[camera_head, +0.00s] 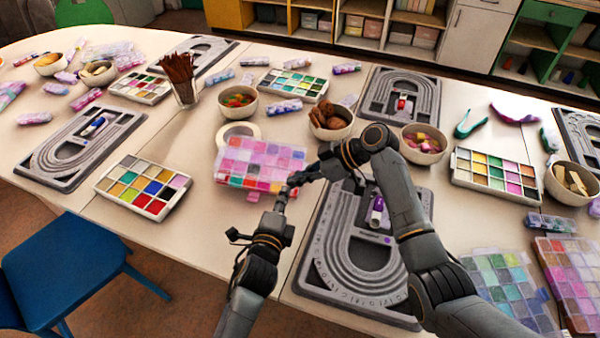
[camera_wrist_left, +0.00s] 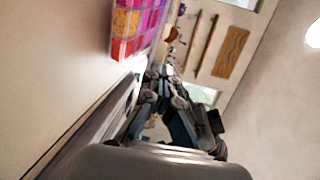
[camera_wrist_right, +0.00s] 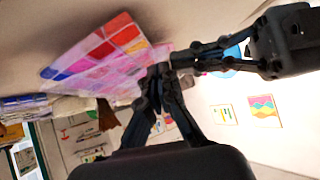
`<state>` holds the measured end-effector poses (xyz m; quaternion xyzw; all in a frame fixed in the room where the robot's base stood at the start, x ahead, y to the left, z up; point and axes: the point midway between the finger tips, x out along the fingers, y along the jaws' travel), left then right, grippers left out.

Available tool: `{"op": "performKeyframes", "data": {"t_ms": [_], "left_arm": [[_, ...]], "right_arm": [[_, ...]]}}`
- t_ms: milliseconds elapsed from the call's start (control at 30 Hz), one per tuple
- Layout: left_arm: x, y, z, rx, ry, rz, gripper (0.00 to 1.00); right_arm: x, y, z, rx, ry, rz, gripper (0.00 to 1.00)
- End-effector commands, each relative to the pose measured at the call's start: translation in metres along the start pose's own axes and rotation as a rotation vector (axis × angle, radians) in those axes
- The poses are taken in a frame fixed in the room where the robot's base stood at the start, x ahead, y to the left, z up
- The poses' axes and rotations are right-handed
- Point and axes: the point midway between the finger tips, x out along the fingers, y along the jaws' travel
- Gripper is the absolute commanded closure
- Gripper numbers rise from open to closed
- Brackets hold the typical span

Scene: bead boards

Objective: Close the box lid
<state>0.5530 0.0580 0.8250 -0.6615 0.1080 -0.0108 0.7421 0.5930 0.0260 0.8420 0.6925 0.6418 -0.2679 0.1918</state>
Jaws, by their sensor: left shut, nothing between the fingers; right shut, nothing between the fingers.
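The pink and red bead box (camera_head: 258,160) with many small compartments lies on the table left of the grey bead board. It also shows in the left wrist view (camera_wrist_left: 135,22) and the right wrist view (camera_wrist_right: 100,58). I cannot tell how far its clear lid is open. My left gripper (camera_head: 281,198) is shut and empty at the box's near right corner; contact is unclear. My right gripper (camera_head: 296,180) is shut and empty at the box's right edge, close to the left fingertips. In the right wrist view, my left gripper (camera_wrist_right: 180,58) comes in from the right.
A grey bead board (camera_head: 340,270) lies under my right arm with a purple tube (camera_head: 377,211) on it. A tape roll (camera_head: 238,131) and a brown-filled bowl (camera_head: 331,121) stand behind the box. A paint-like tray (camera_head: 100,186) lies left. Bare table shows left of the box.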

Motion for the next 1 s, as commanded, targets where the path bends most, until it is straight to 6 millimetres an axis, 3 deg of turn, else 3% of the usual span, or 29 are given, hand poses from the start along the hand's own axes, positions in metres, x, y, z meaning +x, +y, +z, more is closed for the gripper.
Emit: {"op": "performKeyframes", "data": {"t_ms": [667, 700, 833, 1000], "left_arm": [[0.000, 0.000, 0.000, 0.000, 0.000, 0.000, 1.00], [0.000, 0.000, 0.000, 0.000, 0.000, 0.000, 0.98], [0.000, 0.000, 0.000, 0.000, 0.000, 0.000, 0.73], [0.000, 0.000, 0.000, 0.000, 0.000, -0.001, 0.73]], "right_arm": [[0.012, -0.001, 0.013, -0.043, 0.000, 0.042, 1.00], [0.012, -0.001, 0.013, -0.043, 0.000, 0.042, 1.00], [0.012, -0.001, 0.013, -0.042, 0.000, 0.042, 1.00], [0.012, -0.002, 0.013, -0.042, 0.000, 0.042, 1.00]]}}
